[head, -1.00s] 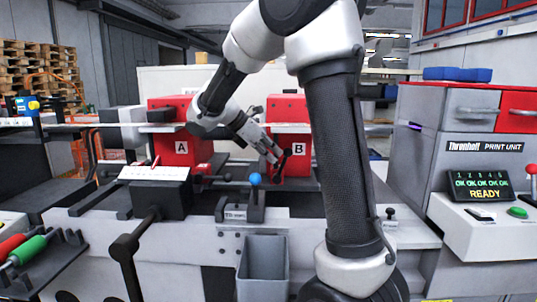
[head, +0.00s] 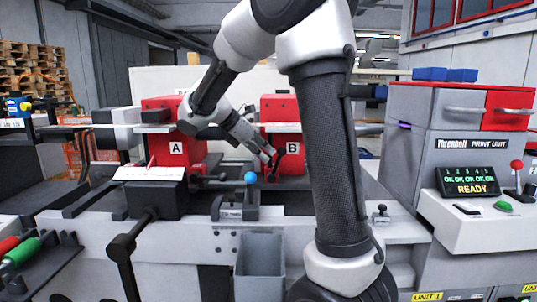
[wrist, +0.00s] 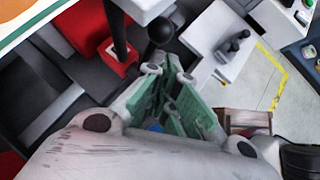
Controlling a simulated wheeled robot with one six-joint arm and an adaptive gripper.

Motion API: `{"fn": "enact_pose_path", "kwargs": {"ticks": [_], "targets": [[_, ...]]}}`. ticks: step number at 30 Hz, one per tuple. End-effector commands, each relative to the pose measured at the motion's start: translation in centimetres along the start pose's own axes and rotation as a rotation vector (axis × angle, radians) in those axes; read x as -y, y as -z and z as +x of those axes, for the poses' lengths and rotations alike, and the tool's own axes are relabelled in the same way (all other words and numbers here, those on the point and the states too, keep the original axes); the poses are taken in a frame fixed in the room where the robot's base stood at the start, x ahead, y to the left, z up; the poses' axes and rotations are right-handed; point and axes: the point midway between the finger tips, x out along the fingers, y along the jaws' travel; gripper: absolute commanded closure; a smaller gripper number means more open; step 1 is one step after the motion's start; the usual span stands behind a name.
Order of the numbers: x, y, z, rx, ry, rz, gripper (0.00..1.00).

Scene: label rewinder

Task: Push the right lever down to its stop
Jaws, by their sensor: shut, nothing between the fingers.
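Red unit B (head: 293,108) stands right of centre in the head view. A black-knobbed lever (head: 281,152) shows at its front left side. My gripper (head: 272,163) is shut and empty, with its tips close beside this lever. In the wrist view, a black ball knob (wrist: 160,29) lies just beyond the tips of my gripper (wrist: 170,72), which has green pads. I cannot tell whether the tips touch the knob. A dark rod (wrist: 118,38) rises from a red base at its left. My forearm hides part of the area right of unit B.
Red unit A (head: 174,130) stands to the left. A blue-knobbed handle (head: 250,178) stands in front, above an open grey bin (head: 260,258). The print unit (head: 455,110), with a red-ball lever (head: 516,166), stands at the right.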

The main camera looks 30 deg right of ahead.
Motion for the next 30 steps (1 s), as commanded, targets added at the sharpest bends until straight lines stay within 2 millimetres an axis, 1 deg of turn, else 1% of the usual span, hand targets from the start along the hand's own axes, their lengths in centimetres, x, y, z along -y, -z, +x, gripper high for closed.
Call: {"fn": "enact_pose_path", "kwargs": {"ticks": [1,3,6,9,12,15,18,28,30], "targets": [[-0.2,0.2,-0.6,0.000,-0.002,0.000,1.00],[0.0,-0.2,-2.5,-0.001,-0.004,0.001,1.00],[0.1,-0.5,-4.9,-0.001,-0.004,0.002,1.00],[0.2,-0.8,-6.9,-0.002,-0.004,0.001,1.00],[0.3,-1.0,-8.4,-0.001,-0.003,0.000,1.00],[0.4,-1.1,-9.5,-0.001,-0.001,0.001,1.00],[0.5,-1.2,-10.0,-0.001,0.000,0.001,1.00],[0.5,-1.2,-10.2,0.000,0.001,0.000,1.00],[0.3,-0.6,-10.6,-0.001,-0.001,-0.003,1.00]]}}
